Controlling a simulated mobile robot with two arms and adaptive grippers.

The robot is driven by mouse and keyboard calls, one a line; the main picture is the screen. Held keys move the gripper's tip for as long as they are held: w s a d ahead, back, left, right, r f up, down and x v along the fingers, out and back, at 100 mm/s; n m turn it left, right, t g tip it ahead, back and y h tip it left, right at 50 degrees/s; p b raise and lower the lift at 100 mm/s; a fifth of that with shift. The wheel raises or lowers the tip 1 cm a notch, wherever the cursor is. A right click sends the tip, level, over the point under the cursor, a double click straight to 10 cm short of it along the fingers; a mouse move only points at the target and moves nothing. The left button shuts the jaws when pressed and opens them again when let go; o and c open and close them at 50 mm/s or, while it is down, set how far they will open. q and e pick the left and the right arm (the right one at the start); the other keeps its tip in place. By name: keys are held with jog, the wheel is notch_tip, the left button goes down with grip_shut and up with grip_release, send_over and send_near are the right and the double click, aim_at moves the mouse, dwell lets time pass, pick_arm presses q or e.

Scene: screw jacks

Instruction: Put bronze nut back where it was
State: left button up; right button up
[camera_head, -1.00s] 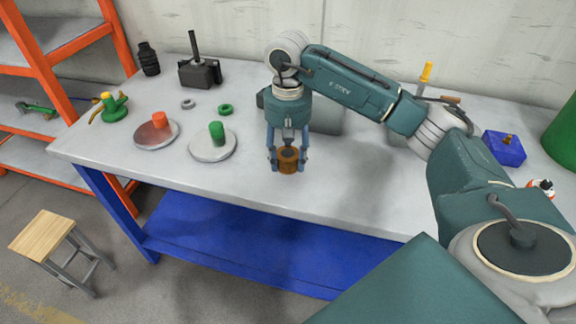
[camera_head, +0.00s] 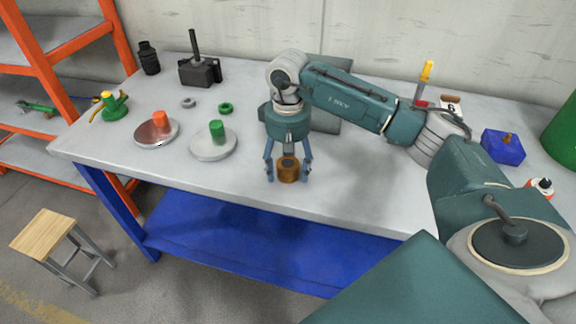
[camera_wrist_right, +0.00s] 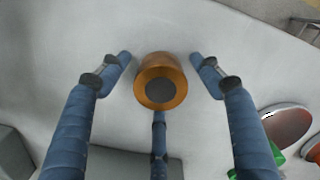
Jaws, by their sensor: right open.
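The bronze nut (camera_head: 288,172) is a short orange-brown cylinder with a dark round centre. It stands upright on the grey table near its front edge. My right gripper (camera_head: 289,178) points straight down around it, with its fingers spread. In the right wrist view, the nut (camera_wrist_right: 160,80) is between the open fingertips (camera_wrist_right: 160,60), with a gap on each side. My left gripper is not in view.
Left of the nut, the table (camera_head: 245,180) holds a green cylinder (camera_head: 217,132) and an orange cylinder (camera_head: 160,122) on round plates. Grey (camera_head: 188,103) and green (camera_head: 225,108) rings lie behind them. A blue block (camera_head: 502,147) is at right.

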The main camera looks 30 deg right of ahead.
aim_at(288, 163)
jog(key=shift+r, duration=0.4)
notch_tip(288, 163, up, 12)
jog(key=b, duration=0.1)
jog(key=shift+f, duration=0.25)
jog(key=shift+f, duration=0.1)
